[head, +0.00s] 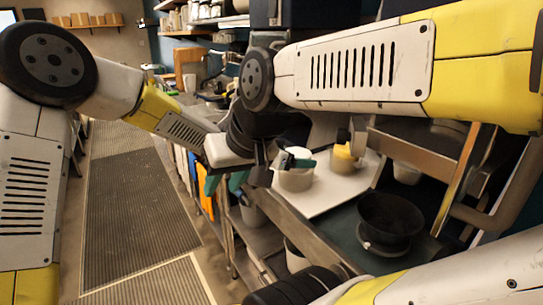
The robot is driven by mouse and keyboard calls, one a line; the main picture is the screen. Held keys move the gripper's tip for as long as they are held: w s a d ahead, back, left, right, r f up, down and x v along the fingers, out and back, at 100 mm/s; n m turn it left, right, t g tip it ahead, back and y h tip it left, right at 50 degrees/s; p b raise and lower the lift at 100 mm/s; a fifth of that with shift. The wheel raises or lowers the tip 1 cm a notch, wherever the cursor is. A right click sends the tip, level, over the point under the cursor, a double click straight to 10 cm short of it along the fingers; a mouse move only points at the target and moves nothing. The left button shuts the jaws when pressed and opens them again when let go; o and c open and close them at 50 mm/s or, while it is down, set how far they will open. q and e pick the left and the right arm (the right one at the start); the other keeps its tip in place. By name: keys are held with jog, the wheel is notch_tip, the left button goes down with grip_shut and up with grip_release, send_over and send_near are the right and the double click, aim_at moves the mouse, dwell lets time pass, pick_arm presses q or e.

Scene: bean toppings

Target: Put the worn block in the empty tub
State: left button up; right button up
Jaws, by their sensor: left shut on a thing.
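My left gripper (289,160) has teal fingertips and is shut on a small pale block (299,152), largely hidden by the fingers. It is at the top of a round white tub (293,181); whether the block touches the tub is unclear. The tub's inside is hidden. A second pale container with a yellow piece (343,158) stands just to the right on the same white board. My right gripper (224,182) hangs to the left, its teal fingertips apart, with nothing seen between them. Its wrist is close to my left gripper.
The white board (325,197) lies on a dark counter with a metal edge. A black bowl (390,218) stands to the right, and a white tub (406,172) is behind it. An orange board (207,203) hangs below left. The floor mat (130,210) is clear.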

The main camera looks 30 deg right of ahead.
pick_arm(q)
jog(key=shift+f, duration=0.5)
dwell(0.3)
jog(key=o, duration=1.7)
jog(key=shift+a, duration=0.1)
jog(key=v, duration=0.7)
jog(key=shift+s+a+r, duration=0.15)
jog(key=shift+a+r, duration=0.05)
